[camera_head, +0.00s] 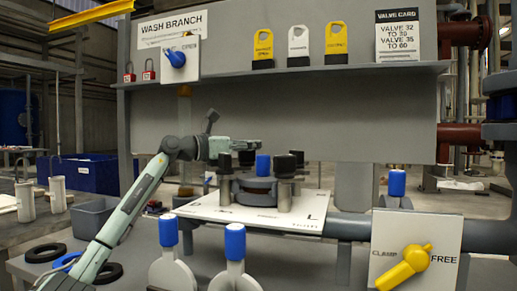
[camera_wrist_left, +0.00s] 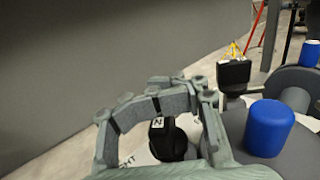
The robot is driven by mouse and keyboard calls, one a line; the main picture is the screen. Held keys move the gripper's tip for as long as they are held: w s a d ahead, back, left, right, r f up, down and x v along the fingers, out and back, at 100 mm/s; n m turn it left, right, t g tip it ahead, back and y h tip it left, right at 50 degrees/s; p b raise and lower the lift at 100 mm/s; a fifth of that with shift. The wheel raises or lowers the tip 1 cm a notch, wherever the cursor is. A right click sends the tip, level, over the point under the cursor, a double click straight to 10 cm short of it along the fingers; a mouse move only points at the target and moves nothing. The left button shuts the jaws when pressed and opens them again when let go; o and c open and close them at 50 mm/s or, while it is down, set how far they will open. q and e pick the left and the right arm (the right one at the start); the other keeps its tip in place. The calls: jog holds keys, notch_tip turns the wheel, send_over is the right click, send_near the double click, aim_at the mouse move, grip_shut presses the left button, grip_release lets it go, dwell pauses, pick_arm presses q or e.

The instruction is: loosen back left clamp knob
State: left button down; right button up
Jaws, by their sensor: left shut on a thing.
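The back left clamp knob (camera_head: 246,158) is black and stands on the round press, left of the central blue cap (camera_head: 263,165). My left gripper (camera_head: 246,147) reaches in from the left, right over this knob. In the left wrist view, the fingers of my left gripper (camera_wrist_left: 160,100) are shut around a black knob (camera_wrist_left: 168,143) with a small white mark; the fingers hide part of it. The blue cap (camera_wrist_left: 268,128) is beside it on the right. My right gripper is not in view.
Other black knobs stand on the press: front left (camera_head: 224,163), front right (camera_head: 286,166) and back right (camera_head: 297,157). A grey panel (camera_head: 285,118) with a shelf rises behind. Blue-capped valves (camera_head: 235,240) stand in front. A yellow handle (camera_head: 405,266) is at the lower right.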

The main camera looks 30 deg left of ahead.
pick_arm(q)
jog(key=shift+w+d+f, duration=0.1)
jog(key=shift+w+f, duration=0.05)
jog(key=shift+f, duration=0.35)
jog(key=shift+w+d+f, duration=0.1)
jog(key=shift+w+f, duration=0.05)
jog(key=shift+f, duration=0.35)
jog(key=c, duration=1.5)
grip_release()
jog(key=shift+a+r+b+v, duration=0.15)
jog(key=shift+b+v, duration=0.5)
jog(key=shift+v, duration=0.45)
jog(key=shift+a+r+b+v, duration=0.15)
jog(key=shift+b+v, duration=0.5)
jog(key=shift+v, duration=0.4)
jog(key=shift+a+r+b+v, duration=0.15)
jog(key=shift+b+v, duration=0.5)
jog(key=shift+v, duration=0.45)
jog(key=shift+s+a+f+b, duration=0.15)
jog(key=shift+s+a+b, duration=0.2)
jog(key=shift+a, duration=0.2)
jog(key=shift+s+a+r, duration=0.15)
jog(key=shift+s+r, duration=0.2)
jog(key=shift+s, duration=0.2)
